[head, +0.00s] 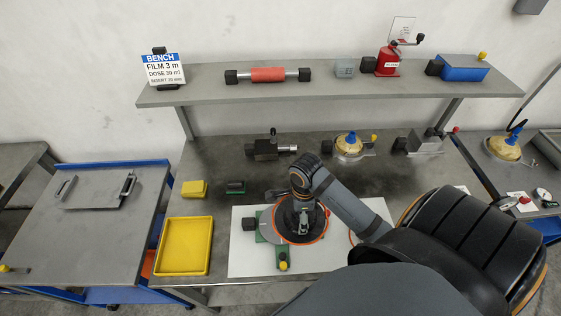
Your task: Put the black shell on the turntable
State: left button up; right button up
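A dark round disc with an orange rim (282,238) is over a green base (265,232) with a black knob and a yellow knob; this looks like the turntable. My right gripper (303,228) points down over the disc's middle. Its fingertips are largely hidden from above, so I cannot tell whether they are apart or closed on something. The dark round surface under the gripper may be the black shell, but I cannot separate it clearly from the turntable, nor tell whether it touches. My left gripper is not in view.
A white mat (240,262) lies under the green base. A yellow tray (211,246) is left of it, with a yellow block (194,189) behind. Tools stand at the bench's back, below a grey shelf (215,93). My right arm covers the mat's right part.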

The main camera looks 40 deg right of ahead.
aim_at(281, 209)
jog(key=w+a+f, duration=0.2)
jog(key=w+f, duration=0.1)
jog(key=w+a+f+p, duration=0.1)
jog(key=w+f, duration=0.1)
jog(key=shift+w+f, duration=0.15)
jog(key=shift+f, duration=0.05)
jog(key=shift+w+f, duration=0.2)
jog(key=shift+f, duration=0.1)
jog(key=shift+w+f, duration=0.1)
jog(key=shift+f, duration=0.15)
notch_tip(281, 209, down, 3)
jog(key=shift+a+r+p, duration=0.1)
jog(key=shift+r+p, duration=0.1)
jog(key=shift+p, duration=0.15)
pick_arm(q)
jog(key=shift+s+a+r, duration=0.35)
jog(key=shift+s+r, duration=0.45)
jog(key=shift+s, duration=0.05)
pick_arm(e)
jog(key=shift+w+f, duration=0.1)
jog(key=shift+f, duration=0.25)
jog(key=o, duration=1.1)
jog(key=shift+f, duration=0.1)
